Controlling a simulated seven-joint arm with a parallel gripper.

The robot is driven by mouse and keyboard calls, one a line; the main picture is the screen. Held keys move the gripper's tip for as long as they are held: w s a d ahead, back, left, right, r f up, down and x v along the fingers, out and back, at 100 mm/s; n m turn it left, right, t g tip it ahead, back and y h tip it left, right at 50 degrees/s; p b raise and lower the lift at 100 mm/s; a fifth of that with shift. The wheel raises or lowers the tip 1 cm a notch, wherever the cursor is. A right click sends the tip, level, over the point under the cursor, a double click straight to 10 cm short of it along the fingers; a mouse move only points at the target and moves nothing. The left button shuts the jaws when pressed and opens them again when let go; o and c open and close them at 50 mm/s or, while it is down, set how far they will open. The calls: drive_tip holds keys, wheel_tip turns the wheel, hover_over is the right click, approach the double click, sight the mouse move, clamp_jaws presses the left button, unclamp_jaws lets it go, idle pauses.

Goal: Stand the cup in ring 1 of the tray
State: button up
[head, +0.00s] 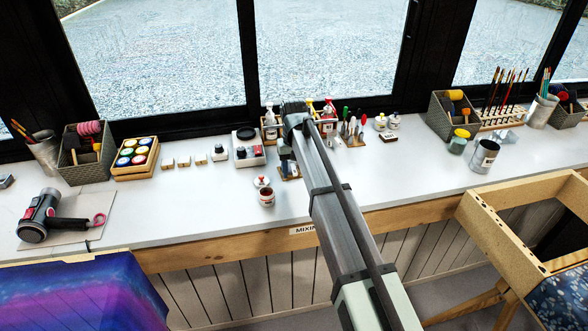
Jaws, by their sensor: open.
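A small red-and-white cup (266,198) stands upright on the pale bench top, left of my arm. I take it to be the task's cup. My gripper (286,162) is mostly hidden beside and below the end of my arm, behind and right of the cup. It appears apart from the cup. Its fingertips are not clear, and I see nothing held.
Small blocks (183,161) and a box of paint pots (134,157) are to the left. Bottles and tools (352,127) crowd right of my arm. A metal can (484,156) stands farther right.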

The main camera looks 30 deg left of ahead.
wheel_tip(320, 180, up, 14)
idle(0.6)
drive_tip(key=shift+f, duration=0.15)
drive_tip(key=s+d+f+m+g, duration=0.15)
drive_tip(key=s+d+f, duration=0.35)
drive_tip(key=d+f, duration=1)
drive_tip(key=s+d+f+m+g+y, duration=0.1)
drive_tip(key=s+d+f+m, duration=0.35)
drive_tip(key=d+f, duration=1.05)
drive_tip(key=s+d+f+m+g, duration=0.1)
drive_tip(key=s+d+f, duration=0.5)
drive_tip(key=d+f, duration=0.9)
drive_tip(key=s+d+f+m+g, duration=0.1)
drive_tip(key=s+d+f, duration=0.6)
drive_tip(key=s, duration=0.4)
drive_tip(key=s+d+f+m+g+h, duration=0.1)
drive_tip(key=s+d+f+g, duration=0.1)
drive_tip(key=s+d+f, duration=0.6)
drive_tip(key=s+f, duration=0.2)
drive_tip(key=s, duration=0.1)
